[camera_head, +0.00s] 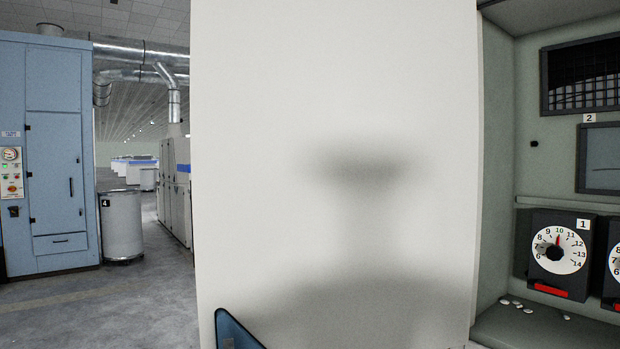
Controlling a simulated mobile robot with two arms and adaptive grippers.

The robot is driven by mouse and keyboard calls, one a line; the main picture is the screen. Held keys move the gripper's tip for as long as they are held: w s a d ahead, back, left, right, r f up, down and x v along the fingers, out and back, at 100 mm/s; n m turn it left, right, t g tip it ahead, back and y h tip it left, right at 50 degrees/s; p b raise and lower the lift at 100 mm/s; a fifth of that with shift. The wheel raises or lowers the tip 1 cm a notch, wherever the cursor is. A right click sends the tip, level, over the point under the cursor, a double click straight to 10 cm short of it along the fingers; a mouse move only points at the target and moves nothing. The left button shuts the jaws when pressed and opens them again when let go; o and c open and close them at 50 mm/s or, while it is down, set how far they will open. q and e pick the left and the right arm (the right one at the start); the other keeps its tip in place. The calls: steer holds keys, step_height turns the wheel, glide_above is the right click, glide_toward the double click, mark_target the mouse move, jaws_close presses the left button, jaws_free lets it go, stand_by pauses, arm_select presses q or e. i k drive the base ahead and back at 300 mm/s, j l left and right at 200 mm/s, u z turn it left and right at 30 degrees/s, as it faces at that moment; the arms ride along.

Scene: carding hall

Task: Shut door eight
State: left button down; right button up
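A large pale panel (335,90) fills the middle of the view, close in front of me. It looks like an open door seen on its flat face, beside the open grey-green cabinet (495,160) on the right. No number or handle shows on the panel, so I cannot tell whether it is door eight. A soft dark shape like a reflection or shadow lies on its face. Its top edge and most of its bottom edge are out of view. Neither of my grippers is in view.
The cabinet holds a dial unit (556,254) labelled 1, with small white bits on the cabinet floor. A blue cabinet (50,150) and a grey can (122,225) labelled 4 stand left. Grey floor (110,310) is clear there. A blue-edged part (232,330) shows at the bottom.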

mark_target(335, 145)
steer(key=i+j+u, duration=0.2)
steer(key=j+u, duration=0.25)
steer(key=i+j+u, duration=0.2)
steer(key=u, duration=0.25)
steer(key=i+j+u, duration=0.15)
steer(key=i+u, duration=0.15)
steer(key=u, duration=0.15)
steer(key=i+j+z, duration=0.2)
steer(key=i, duration=0.2)
steer(key=i+j+z, duration=0.15)
steer(key=i, duration=0.25)
steer(key=i+z, duration=0.15)
steer(key=z, duration=0.35)
steer(key=i+z, duration=0.2)
steer(key=z, duration=0.25)
steer(key=i+z, duration=0.15)
steer(key=z, duration=0.35)
steer(key=i+j+z, duration=0.15)
steer(key=z, duration=0.35)
steer(key=i+j+z, duration=0.1)
steer(key=z, duration=0.35)
steer(key=i+j+z, duration=0.2)
steer(key=z, duration=0.3)
steer(key=i+j+z, duration=0.15)
steer(key=z, duration=0.3)
steer(key=i+j+z, duration=0.1)
steer(key=j+z, duration=0.35)
steer(key=l, duration=0.1)
